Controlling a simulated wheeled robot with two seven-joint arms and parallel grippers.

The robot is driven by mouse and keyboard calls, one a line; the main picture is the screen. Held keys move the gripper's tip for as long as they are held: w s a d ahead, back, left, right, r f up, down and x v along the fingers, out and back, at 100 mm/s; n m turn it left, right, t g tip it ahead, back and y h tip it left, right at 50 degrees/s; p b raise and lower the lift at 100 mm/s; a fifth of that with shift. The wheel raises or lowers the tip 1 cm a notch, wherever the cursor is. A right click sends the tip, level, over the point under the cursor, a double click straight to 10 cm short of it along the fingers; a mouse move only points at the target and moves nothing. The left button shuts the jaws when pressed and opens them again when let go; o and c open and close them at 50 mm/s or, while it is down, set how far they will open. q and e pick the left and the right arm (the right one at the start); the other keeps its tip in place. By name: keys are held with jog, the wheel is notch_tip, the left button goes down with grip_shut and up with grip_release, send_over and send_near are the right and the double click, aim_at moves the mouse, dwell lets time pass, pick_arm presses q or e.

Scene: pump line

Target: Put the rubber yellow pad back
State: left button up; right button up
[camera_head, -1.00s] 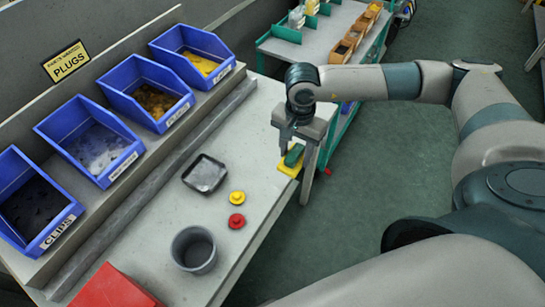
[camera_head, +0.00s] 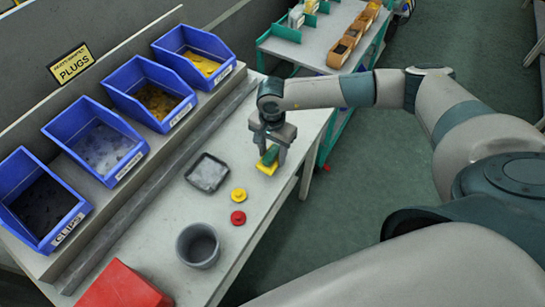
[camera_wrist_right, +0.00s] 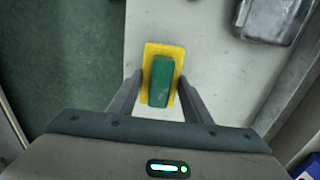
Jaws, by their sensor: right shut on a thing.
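The yellow pad (camera_head: 266,169) has a green block (camera_head: 270,155) on its top. In the head view it is near the right edge of the table. My right gripper (camera_head: 269,162) points down and is shut on the pad, one finger on each side. The right wrist view shows the yellow pad (camera_wrist_right: 150,58) and the green block (camera_wrist_right: 161,82) between the two fingers (camera_wrist_right: 160,88). I cannot tell whether the pad touches the table. My left gripper is not in view.
A dark tray (camera_head: 208,172), a yellow knob (camera_head: 239,195), a red knob (camera_head: 238,218) and a grey cup (camera_head: 198,246) stand on the table (camera_head: 150,225). A red box (camera_head: 122,288) is at the front. Several blue bins (camera_head: 98,170) line the left. A green cart (camera_head: 325,50) stands behind.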

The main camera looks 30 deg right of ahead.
aim_at(273, 159)
notch_tip(273, 159, down, 3)
jog(key=shift+r+p, duration=0.15)
jog(key=shift+p, duration=0.5)
jog(key=shift+f, duration=0.2)
jog(key=shift+f+b, duration=0.1)
jog(key=shift+b, duration=0.2)
jog(key=o, duration=1)
